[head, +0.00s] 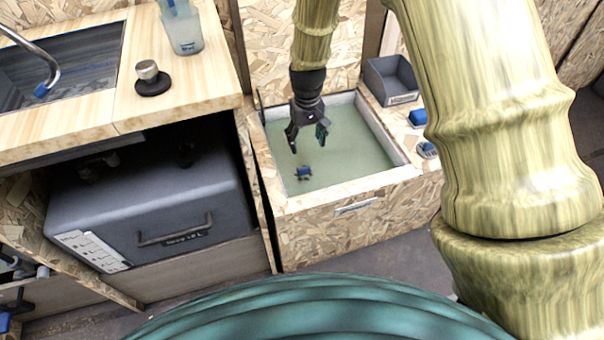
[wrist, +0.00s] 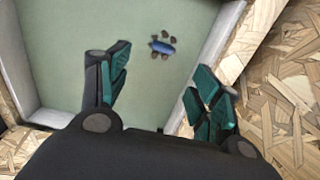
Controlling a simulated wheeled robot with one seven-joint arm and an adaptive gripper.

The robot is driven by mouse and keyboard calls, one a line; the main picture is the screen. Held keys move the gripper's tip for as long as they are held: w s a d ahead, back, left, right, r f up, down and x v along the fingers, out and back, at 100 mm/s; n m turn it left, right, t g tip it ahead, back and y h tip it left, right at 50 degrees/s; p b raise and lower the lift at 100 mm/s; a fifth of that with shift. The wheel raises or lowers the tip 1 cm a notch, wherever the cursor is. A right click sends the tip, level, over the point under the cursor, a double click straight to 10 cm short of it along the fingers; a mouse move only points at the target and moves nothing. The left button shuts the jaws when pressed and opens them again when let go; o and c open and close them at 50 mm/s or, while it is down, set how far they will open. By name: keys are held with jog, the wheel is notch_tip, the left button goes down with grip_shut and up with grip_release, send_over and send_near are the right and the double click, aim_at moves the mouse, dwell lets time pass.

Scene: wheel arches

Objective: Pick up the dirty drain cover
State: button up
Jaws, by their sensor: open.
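A small blue piece with brown bits around it, which looks like the dirty drain cover (head: 304,172), lies on the pale green floor of a shallow wood-sided basin (head: 345,188). In the wrist view the same piece (wrist: 162,47) lies beyond the fingertips, between the lines of the two fingers. My gripper (head: 307,140) points down over the basin, above and slightly behind the piece. Its dark, teal-padded fingers are open and empty, and they also show in the wrist view (wrist: 162,70). Nothing touches the piece except the basin floor.
The basin's raised rim surrounds the piece. A grey open bin (head: 391,80) and blue items (head: 418,117) stand on the right ledge. At left are a wooden counter (head: 195,85) with a sink, tap, cup and black-based knob, and a grey tank (head: 150,205) below.

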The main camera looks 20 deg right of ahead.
aim_at(304, 167)
jog(key=f+b, duration=0.1)
jog(key=w+f+b, duration=0.1)
jog(key=f, duration=0.1)
jog(key=shift+f, duration=0.25)
notch_tip(304, 167, down, 5)
jog(key=shift+f+b, duration=0.15)
jog(key=shift+b, duration=0.75)
jog(key=shift+s+a+f+b, duration=0.1)
jog(key=shift+f+b, duration=0.25)
jog(key=shift+f, duration=0.55)
jog(key=shift+s+a+f+b, duration=0.15)
jog(key=shift+f+b, duration=0.25)
jog(key=shift+f, duration=0.45)
jog(key=shift+s+a+f+b, duration=0.1)
jog(key=shift+f+b, duration=0.25)
jog(key=shift+f, duration=0.55)
jog(key=shift+c, duration=0.3)
jog(key=c, duration=1.1)
jog(key=shift+o, duration=0.2)
